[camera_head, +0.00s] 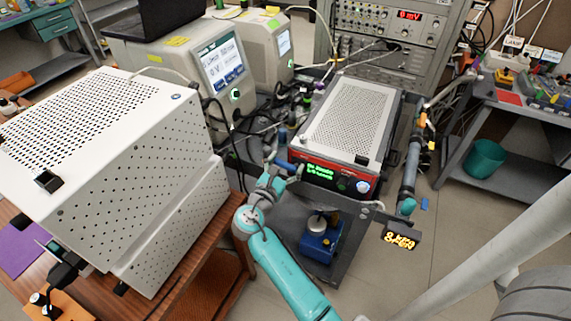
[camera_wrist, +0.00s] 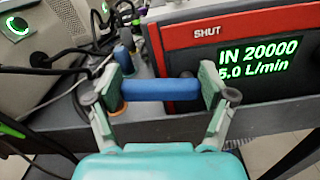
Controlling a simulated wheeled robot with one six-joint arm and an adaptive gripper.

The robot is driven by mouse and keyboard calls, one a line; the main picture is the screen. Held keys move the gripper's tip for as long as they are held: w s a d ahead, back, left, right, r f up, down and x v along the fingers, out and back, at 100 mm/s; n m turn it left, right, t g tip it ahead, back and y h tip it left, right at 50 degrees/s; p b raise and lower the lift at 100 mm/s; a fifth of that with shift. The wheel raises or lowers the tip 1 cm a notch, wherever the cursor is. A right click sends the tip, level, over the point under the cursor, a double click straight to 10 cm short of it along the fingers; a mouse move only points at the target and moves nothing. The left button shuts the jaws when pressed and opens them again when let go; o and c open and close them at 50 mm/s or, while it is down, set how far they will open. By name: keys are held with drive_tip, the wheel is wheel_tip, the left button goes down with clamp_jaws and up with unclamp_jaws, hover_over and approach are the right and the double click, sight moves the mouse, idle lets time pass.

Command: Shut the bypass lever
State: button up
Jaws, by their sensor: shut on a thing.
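The bypass lever's blue handle (camera_wrist: 160,89) lies level across the middle of the wrist view, in front of a red-fronted instrument (camera_wrist: 240,30). "SHUT" is printed on the red panel above and to the right of the handle. My gripper (camera_wrist: 163,92) has one finger at each end of the handle and is shut on it. In the head view my gripper (camera_head: 284,178) is at the left front corner of the instrument (camera_head: 349,120), where the blue handle (camera_head: 283,165) shows only in part. The lever's pivot is hidden.
A large white perforated box (camera_head: 150,150) stands on a wooden table close to the left of my arm. A blue device (camera_head: 320,244) sits on the cart's lower shelf. A small sign (camera_head: 401,239) with amber text including "OPEN" hangs at the cart's right. Cables lie behind the lever.

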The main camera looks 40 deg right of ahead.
drive_tip(key=m, duration=0.3)
drive_tip(key=s+r+m, duration=0.1)
drive_tip(key=m, duration=0.1)
drive_tip(key=shift+d, duration=0.2)
drive_tip(key=shift+m, duration=0.4)
drive_tip(key=o, duration=1)
drive_tip(key=v, duration=1.2)
